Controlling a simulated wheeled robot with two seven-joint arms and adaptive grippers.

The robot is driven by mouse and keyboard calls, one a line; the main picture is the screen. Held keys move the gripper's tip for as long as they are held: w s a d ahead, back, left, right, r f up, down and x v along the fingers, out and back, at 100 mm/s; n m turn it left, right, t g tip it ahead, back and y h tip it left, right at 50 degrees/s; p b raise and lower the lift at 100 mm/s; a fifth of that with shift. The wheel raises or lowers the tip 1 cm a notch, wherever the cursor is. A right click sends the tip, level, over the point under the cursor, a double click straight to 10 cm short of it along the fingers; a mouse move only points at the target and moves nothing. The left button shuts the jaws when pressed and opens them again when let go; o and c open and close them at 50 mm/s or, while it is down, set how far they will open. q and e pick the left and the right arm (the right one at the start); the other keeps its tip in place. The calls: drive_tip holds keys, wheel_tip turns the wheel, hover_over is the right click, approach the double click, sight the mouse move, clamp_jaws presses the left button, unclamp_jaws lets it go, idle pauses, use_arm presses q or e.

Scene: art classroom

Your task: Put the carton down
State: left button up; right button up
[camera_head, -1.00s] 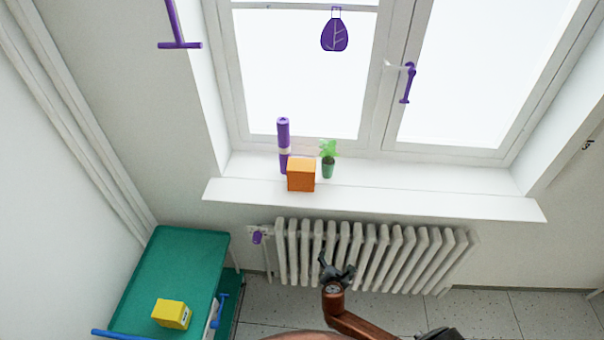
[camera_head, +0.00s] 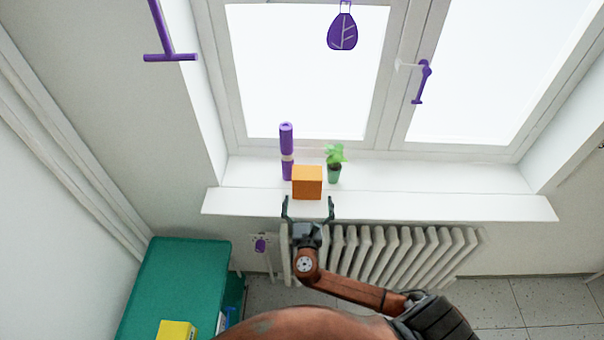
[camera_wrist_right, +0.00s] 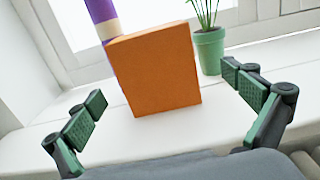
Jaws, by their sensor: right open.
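The orange carton (camera_head: 307,183) stands upright on the white windowsill (camera_head: 400,203), near its front edge. It also shows in the right wrist view (camera_wrist_right: 155,72), centred between the fingers. My right gripper (camera_head: 308,206) is open and empty just in front of the carton. In the right wrist view its green-padded fingers (camera_wrist_right: 164,84) are spread wide, one to each side, with a visible gap to the carton. My left gripper is not in view.
A purple and cream roll (camera_head: 286,152) stands behind the carton's left side, and a green potted plant (camera_head: 334,165) at its right. The sill farther right is clear. A radiator (camera_head: 400,250) is below. A green-topped cart (camera_head: 180,275) with a yellow box (camera_head: 177,330) stands left.

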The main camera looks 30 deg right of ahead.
sight(308, 189)
drive_tip(key=shift+w+d, duration=0.2)
drive_tip(key=shift+w, duration=0.9)
drive_tip(key=shift+w+d+r, duration=0.2)
drive_tip(key=shift+w+d, duration=0.25)
drive_tip(key=shift+d, duration=0.1)
drive_tip(key=p+x, duration=0.1)
drive_tip(key=x, duration=0.1)
drive_tip(key=shift+w+r, duration=0.15)
drive_tip(key=shift+w, duration=0.2)
drive_tip(key=shift+x, duration=0.9)
drive_tip(key=shift+w+d, duration=0.1)
drive_tip(key=shift+d, duration=0.05)
drive_tip(key=c, duration=1.7)
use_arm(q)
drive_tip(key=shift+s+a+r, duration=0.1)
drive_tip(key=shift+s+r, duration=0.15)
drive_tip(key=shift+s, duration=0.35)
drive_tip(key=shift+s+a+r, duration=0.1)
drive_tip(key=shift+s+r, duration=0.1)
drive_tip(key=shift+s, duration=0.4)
use_arm(e)
drive_tip(key=shift+c, duration=1)
